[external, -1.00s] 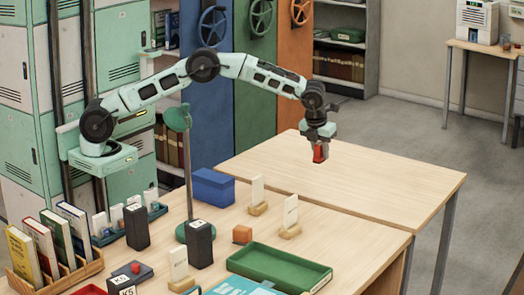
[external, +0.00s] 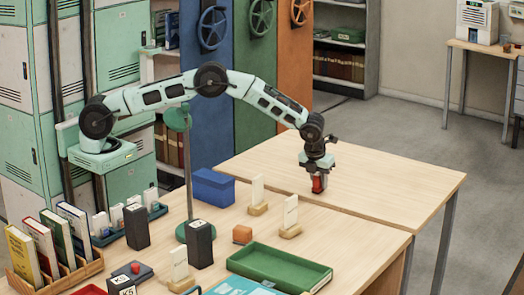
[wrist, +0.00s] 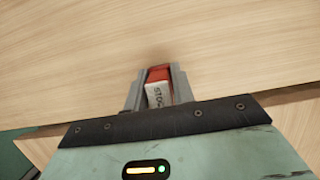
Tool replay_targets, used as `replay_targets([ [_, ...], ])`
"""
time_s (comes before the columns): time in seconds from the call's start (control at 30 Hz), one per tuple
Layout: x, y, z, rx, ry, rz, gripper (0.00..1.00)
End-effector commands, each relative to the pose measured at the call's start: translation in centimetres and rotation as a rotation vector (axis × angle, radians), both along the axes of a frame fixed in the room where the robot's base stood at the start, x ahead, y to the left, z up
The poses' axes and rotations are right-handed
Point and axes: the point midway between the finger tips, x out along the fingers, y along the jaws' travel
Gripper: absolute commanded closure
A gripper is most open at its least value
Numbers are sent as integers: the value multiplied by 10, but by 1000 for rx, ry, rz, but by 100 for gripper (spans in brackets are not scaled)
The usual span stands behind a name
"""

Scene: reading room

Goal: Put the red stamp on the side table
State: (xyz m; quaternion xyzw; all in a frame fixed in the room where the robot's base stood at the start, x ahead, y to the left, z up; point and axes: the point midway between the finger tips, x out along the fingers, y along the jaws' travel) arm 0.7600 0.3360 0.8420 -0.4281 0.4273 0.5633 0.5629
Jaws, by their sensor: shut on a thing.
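The red stamp (external: 318,185) is between the fingers of my gripper (external: 317,177). In the wrist view, the stamp (wrist: 158,86) shows its red body and a white label with partly hidden dark letters, with a finger of my gripper (wrist: 157,80) on each side. The side table (external: 400,178) is the light wood table at the back right, beside the main desk. My gripper points down and holds the stamp low over the side table's near part, close to the seam with the desk. I cannot tell whether the stamp touches the wood.
The main desk (external: 350,240) carries a green tray (external: 285,266), an orange block (external: 242,234), a blue box (external: 213,186) and upright white cards in wooden stands (external: 290,217). A green lamp (external: 187,170) stands left of my gripper. The side table's top is otherwise clear.

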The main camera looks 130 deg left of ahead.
Motion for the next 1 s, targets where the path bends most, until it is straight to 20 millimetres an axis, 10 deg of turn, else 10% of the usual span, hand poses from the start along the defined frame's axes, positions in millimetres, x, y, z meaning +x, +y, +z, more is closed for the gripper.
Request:
replay_targets([
  [0.17,0,0,-4,-1,1,0,98],
  [0.2,0,0,-3,-1,0,0,67],
  [0.27,0,0,-3,-1,1,0,53],
  [0.67,0,-1,6,0,-1,0,53],
  [1.0,1,-19,70,1,-3,-1,53],
])
